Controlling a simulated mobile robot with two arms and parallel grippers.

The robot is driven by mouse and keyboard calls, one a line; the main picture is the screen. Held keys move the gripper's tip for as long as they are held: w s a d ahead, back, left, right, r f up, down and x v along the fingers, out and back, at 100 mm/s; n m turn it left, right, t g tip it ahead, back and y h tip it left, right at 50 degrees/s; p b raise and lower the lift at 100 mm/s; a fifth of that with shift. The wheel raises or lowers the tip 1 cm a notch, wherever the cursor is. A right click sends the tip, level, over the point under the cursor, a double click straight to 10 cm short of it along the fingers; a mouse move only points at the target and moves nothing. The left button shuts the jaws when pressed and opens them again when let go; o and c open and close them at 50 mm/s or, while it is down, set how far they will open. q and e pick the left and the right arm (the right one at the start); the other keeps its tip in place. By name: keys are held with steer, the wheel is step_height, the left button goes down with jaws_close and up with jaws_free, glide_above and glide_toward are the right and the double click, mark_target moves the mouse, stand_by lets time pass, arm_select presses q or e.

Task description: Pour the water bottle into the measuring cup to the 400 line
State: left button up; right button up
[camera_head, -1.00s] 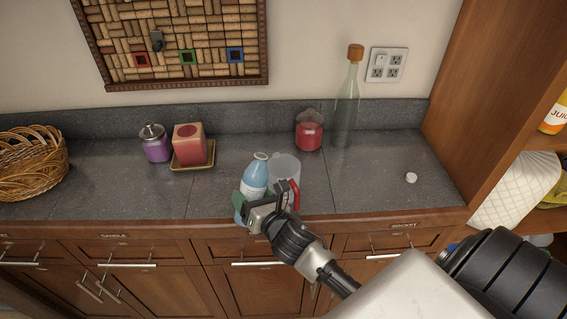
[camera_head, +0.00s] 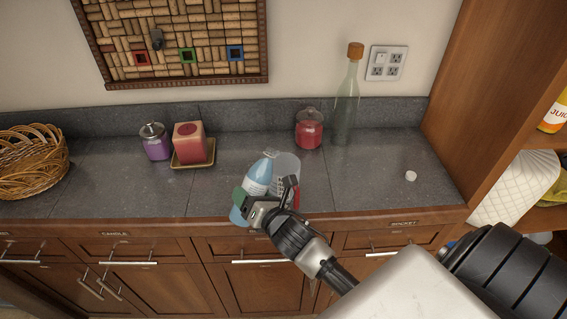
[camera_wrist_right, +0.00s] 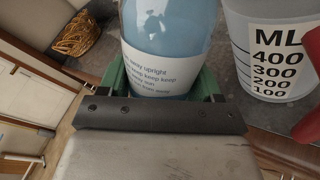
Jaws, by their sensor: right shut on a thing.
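The blue water bottle (camera_head: 258,178) has a white label and is tilted to the right, its mouth near the measuring cup's rim. My right gripper (camera_head: 250,208) is shut on it; in the right wrist view the green fingers (camera_wrist_right: 166,82) hold the bottle (camera_wrist_right: 165,40) on both sides. The clear measuring cup (camera_head: 285,170) stands on the counter just right of the bottle, partly hidden by my gripper. In the right wrist view the cup (camera_wrist_right: 245,75) shows black marks 100 to 400 and a red handle (camera_wrist_right: 312,85). Its water level cannot be made out. My left gripper is not in view.
A white cap (camera_head: 411,176) lies on the grey counter (camera_head: 370,180) at the right. A red jar (camera_head: 309,132) and a tall corked bottle (camera_head: 345,108) stand behind the cup. A candle (camera_head: 189,143), a purple jar (camera_head: 156,146) and a wicker basket (camera_head: 30,165) are at the left.

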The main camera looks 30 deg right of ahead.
steer(key=shift+s+a+r+m+p, duration=0.1)
steer(key=shift+a+r+m+p, duration=0.3)
steer(key=shift+r+m, duration=0.3)
stand_by(0.6)
steer(key=shift+s+a+f+m+g+y+b, duration=0.15)
steer(key=shift+a+f+m+g+y+b, duration=0.25)
steer(key=shift+m, duration=0.4)
stand_by(0.6)
steer(key=shift+a+r+m, duration=0.5)
steer(key=shift+m, duration=0.2)
stand_by(0.6)
steer(key=shift+s+a+r+m+y+p, duration=0.1)
steer(key=shift+a+r+m+y+p, duration=0.05)
steer(key=shift+r+m+p, duration=0.3)
steer(key=shift+s+a+r+m+y+p, duration=0.15)
steer(key=shift+r+m, duration=0.1)
steer(key=shift+r, duration=0.25)
stand_by(0.5)
steer(key=shift+w+d+r+m+y+p, duration=0.15)
steer(key=shift+d+r+m+p, duration=0.1)
steer(key=shift+r+m+p, duration=0.3)
steer(key=shift+w+d+r+m+y+p, duration=0.15)
steer(key=shift+d+r+m+p, duration=0.2)
steer(key=shift+p, duration=0.35)
stand_by(1.3)
